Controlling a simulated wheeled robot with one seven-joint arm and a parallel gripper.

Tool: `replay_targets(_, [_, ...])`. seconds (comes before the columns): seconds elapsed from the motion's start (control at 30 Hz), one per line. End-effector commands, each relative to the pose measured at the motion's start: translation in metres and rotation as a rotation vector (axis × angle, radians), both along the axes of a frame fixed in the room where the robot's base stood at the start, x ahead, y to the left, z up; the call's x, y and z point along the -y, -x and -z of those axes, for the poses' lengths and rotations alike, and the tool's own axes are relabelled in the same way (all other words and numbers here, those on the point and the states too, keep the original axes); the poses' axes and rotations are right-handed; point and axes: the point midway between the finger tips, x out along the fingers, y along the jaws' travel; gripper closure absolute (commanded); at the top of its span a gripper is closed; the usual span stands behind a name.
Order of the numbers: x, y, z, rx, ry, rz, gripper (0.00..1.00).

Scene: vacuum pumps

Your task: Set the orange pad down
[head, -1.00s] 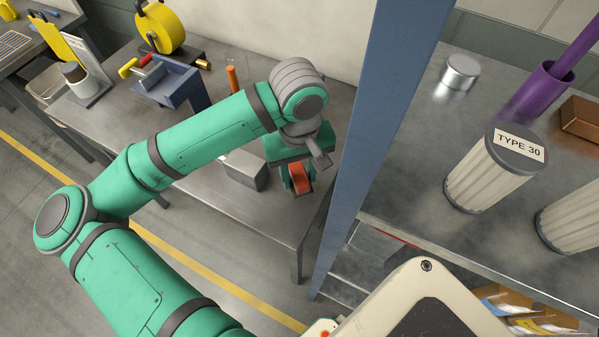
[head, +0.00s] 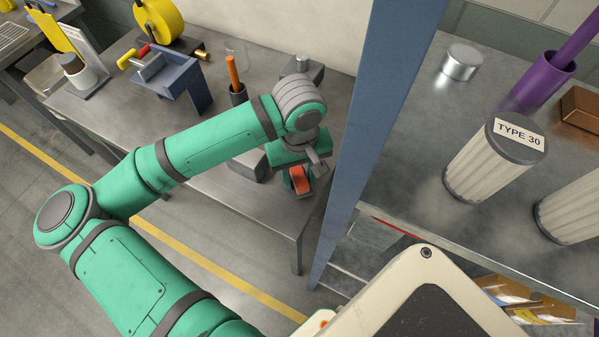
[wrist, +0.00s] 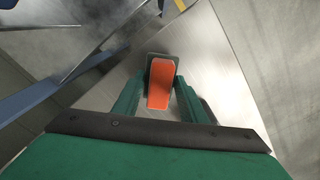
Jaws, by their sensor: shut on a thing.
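The orange pad (head: 299,181) is in my gripper (head: 298,186), over the right end of the grey metal workbench in the head view. In the wrist view the orange pad (wrist: 161,84) sits between the two green fingers of my gripper (wrist: 158,98), with a dark backing around its edge. The gripper is shut on it. The pad is at or just above the bench top; I cannot tell whether it touches. My arm hides part of the bench behind it.
A grey block (head: 246,167) lies left of my gripper on the workbench (head: 216,190). A blue post (head: 372,130) stands close on the right. Behind are a dark cup with an orange stick (head: 237,93) and a blue vise-like fixture (head: 176,80). The bench's front right corner is clear.

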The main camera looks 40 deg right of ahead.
Motion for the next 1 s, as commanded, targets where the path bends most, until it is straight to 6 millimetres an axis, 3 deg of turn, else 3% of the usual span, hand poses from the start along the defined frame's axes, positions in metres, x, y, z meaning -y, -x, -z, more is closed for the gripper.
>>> replay_targets(1.0, [0.000,0.000,0.015,0.000,0.000,0.000,0.83])
